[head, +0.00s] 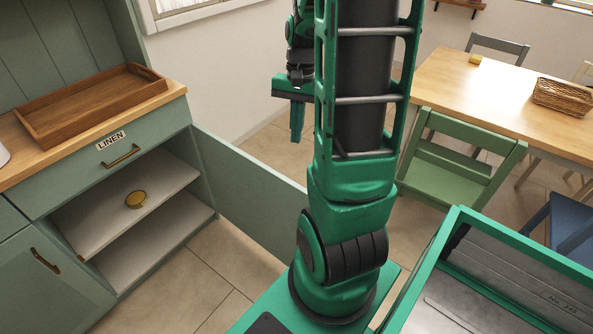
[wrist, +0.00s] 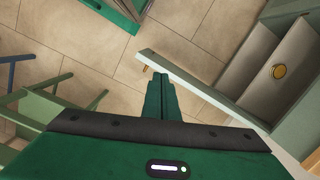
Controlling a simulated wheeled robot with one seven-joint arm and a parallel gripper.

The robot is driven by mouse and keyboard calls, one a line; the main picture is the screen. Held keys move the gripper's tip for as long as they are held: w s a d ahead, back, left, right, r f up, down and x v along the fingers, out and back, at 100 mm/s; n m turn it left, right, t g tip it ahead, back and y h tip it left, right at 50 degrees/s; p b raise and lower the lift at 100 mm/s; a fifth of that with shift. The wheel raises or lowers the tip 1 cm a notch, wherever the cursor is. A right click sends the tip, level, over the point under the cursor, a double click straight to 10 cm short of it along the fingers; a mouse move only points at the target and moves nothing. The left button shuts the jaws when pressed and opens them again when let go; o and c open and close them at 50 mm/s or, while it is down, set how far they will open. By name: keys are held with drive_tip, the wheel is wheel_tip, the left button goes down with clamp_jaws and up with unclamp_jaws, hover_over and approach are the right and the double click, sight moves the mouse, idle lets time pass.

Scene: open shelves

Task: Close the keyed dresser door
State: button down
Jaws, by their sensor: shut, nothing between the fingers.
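The dresser door (head: 250,185) is a green panel standing wide open, swung out from the right side of the dresser. Its inner face shows in the head view. In the wrist view the door (wrist: 200,85) runs diagonally, with a small brass-coloured piece (wrist: 147,68) near its free end, possibly the key or handle. My gripper (head: 297,138) shows beyond the door in the head view. In the wrist view my gripper (wrist: 159,80) is shut and empty, on the door's outer side near the free end. Whether it touches the door I cannot tell.
The open compartment holds a shelf (head: 95,215) with a small yellow round item (head: 136,199). Above is a drawer labelled LINEN (head: 120,155) and a wooden tray (head: 90,100). A green chair (head: 460,155) and table (head: 480,85) stand right. Tiled floor is bare before the compartment.

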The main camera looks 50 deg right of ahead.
drive_tip(key=w+d+f+m+y, duration=0.1)
drive_tip(key=w+d+f+m, duration=0.3)
drive_tip(key=d+f, duration=0.6)
drive_tip(key=s+a+f, duration=0.1)
drive_tip(key=a+f, duration=0.5)
drive_tip(key=f, duration=0.3)
drive_tip(key=shift+f+m, duration=0.3)
drive_tip(key=shift+f, duration=0.1)
